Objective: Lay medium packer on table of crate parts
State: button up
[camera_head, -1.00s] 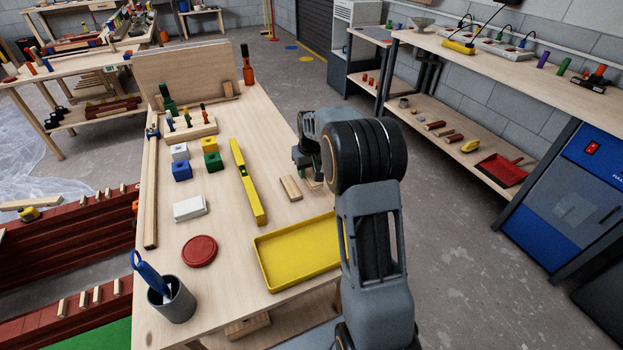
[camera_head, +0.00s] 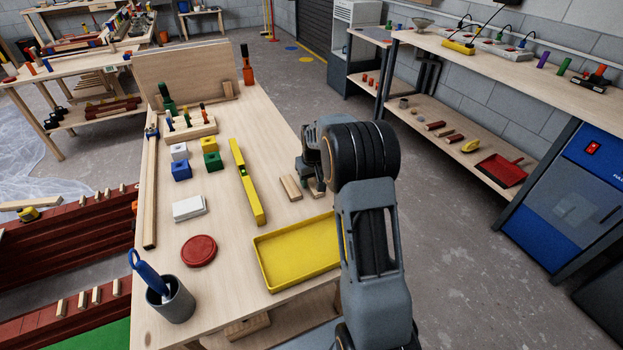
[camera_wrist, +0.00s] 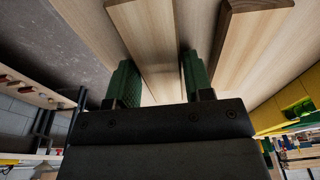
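My gripper (camera_wrist: 160,82) has two green fingers, one on each side of a plain wooden packer (camera_wrist: 150,35). A second wooden strip (camera_head: 291,188) lies just left, and shows right of the fingers in the wrist view (camera_wrist: 245,50).
A yellow tray (camera_head: 298,255) lies nearer me, and a yellow level (camera_head: 248,185) lies left of the strip. A red disc, white block, coloured cubes and a grey cup (camera_head: 171,300) stand farther left. Bare tabletop lies beyond the strip. Another table (camera_head: 85,62) stands far left.

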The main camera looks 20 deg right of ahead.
aim_at(313, 184)
jog(key=o, duration=0.3)
jog(key=shift+o, duration=0.2)
notch_tip(313, 184, up, 12)
jog(key=s+p, duration=0.1)
jog(key=s, duration=0.1)
jog(key=s+a, duration=0.5)
jog(key=s, duration=0.7)
jog(key=s+a+t, duration=0.1)
jog(key=s+a, duration=0.5)
jog(key=s, duration=0.6)
jog(key=shift+s+a+r, duration=0.15)
jog(key=shift+a, duration=0.15)
